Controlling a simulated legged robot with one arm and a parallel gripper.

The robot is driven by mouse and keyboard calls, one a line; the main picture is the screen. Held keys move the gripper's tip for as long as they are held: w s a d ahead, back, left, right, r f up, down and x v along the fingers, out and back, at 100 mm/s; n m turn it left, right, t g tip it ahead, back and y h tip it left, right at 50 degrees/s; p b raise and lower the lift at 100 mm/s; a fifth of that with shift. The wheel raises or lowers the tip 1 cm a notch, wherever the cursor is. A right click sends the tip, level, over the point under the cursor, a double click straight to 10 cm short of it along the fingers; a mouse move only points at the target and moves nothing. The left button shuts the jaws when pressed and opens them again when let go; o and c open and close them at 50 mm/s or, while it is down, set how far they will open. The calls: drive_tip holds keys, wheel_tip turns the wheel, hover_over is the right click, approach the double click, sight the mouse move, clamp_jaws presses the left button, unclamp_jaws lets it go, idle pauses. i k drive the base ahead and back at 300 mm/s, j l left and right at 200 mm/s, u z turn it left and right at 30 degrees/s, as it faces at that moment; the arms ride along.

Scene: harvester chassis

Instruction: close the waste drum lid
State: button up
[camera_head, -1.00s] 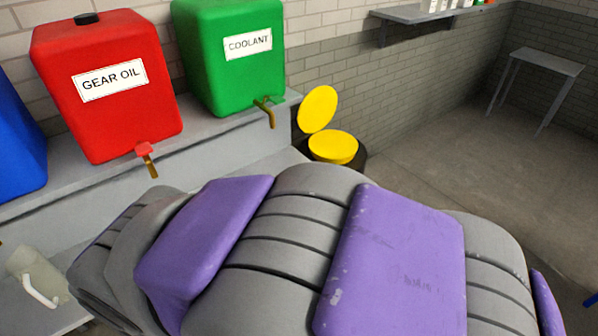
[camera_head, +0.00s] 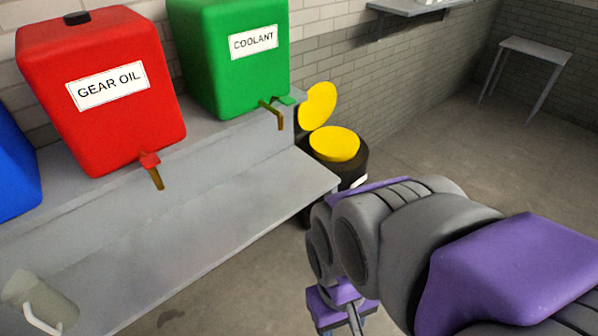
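The waste drum (camera_head: 356,175) is a black drum standing on the floor beyond the right end of the bench. Its yellow lid (camera_head: 318,106) stands upright at the back of the drum, open. A second flat yellow disc (camera_head: 335,144) lies across the drum's top. My purple and grey arm reaches in from the right, in front of the drum's lower part. What looks like my gripper (camera_head: 352,316) is at the bottom edge, below and nearer than the drum and apart from it. Its fingertips are cut off or too unclear to read.
The grey stepped bench (camera_head: 200,235) runs along the left. It carries a red gear oil container (camera_head: 100,130), a green coolant container (camera_head: 225,75) with taps, and a translucent jug (camera_head: 40,300). Open floor (camera_head: 440,150) lies right of the drum, with a small table (camera_head: 535,55) far right.

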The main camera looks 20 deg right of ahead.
sight(312, 113)
drive_tip(key=z, duration=0.8)
drive_tip(key=i+l+z, duration=0.35)
drive_tip(key=i+z, duration=0.35)
drive_tip(key=i+l+z, duration=0.15)
drive_tip(key=i+z, duration=0.2)
drive_tip(key=i+l, duration=0.1)
drive_tip(key=i, duration=0.35)
drive_tip(key=i+l+u, duration=0.1)
drive_tip(key=i, duration=0.4)
drive_tip(key=i+j+u, duration=0.15)
drive_tip(key=u, duration=0.3)
drive_tip(key=i+u, duration=0.3)
drive_tip(key=u, duration=0.15)
drive_tip(key=i+u, duration=0.25)
drive_tip(key=u, duration=0.15)
drive_tip(key=i+l+u, duration=0.1)
drive_tip(key=u, duration=0.35)
drive_tip(key=i+u, duration=0.35)
drive_tip(key=i+l+u, duration=0.2)
drive_tip(key=i+u, duration=0.2)
drive_tip(key=i, duration=0.15)
